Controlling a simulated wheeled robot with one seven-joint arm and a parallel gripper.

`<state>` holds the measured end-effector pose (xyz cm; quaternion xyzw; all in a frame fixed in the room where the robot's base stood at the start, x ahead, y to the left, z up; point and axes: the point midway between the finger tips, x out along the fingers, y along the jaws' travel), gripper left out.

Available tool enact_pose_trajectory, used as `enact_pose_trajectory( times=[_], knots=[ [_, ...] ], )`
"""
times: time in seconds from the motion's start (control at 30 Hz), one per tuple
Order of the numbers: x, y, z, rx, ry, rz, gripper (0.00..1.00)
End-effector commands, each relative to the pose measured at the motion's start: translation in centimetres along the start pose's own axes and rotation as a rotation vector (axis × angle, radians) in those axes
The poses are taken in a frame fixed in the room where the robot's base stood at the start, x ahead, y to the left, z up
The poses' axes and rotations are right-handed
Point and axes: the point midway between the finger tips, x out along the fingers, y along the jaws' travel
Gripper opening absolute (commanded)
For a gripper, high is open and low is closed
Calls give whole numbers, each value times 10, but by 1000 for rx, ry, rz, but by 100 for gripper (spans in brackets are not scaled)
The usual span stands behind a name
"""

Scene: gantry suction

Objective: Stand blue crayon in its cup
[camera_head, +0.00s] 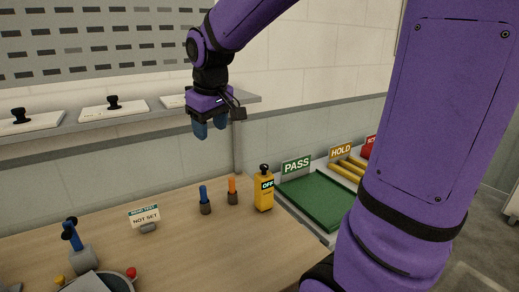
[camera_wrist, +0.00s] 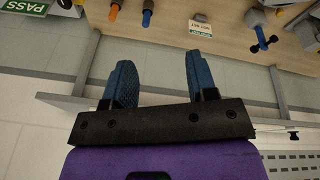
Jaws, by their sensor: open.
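The blue crayon (camera_head: 203,192) stands upright in a dark grey cup (camera_head: 205,207) on the wooden bench in the head view. The blue crayon also shows at the top of the wrist view (camera_wrist: 147,8). My gripper (camera_head: 209,132) hangs well above the bench, over the crayon area and near the wall. Its two blue fingers are apart with nothing between them, as the wrist view (camera_wrist: 158,65) shows. An orange crayon (camera_head: 232,184) stands in a similar dark cup (camera_head: 233,198) just right of the blue one.
A yellow OFF box (camera_head: 264,193) stands right of the cups. A NOT SET sign (camera_head: 145,216) is to their left. A green PASS tray (camera_head: 316,198) lies beyond the bench's right edge. A wall shelf (camera_head: 75,124) runs behind. The bench front (camera_head: 190,250) is clear.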

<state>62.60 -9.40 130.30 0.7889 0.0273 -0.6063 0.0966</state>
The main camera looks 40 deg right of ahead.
Motion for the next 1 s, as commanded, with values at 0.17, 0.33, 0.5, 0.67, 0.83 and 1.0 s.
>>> enact_pose_trajectory(
  times=[0.17,0.33,0.5,0.67,0.83,1.0],
  knots=[
    [-35,-18,51,54,62,-1,52],
    [-56,-33,100,108,117,-14,52],
    [-65,-46,144,156,165,-35,52],
    [-66,-52,170,185,192,-51,52],
    [-66,-55,179,196,201,-58,52],
    [-66,-55,179,196,201,-58,52]
  ],
)
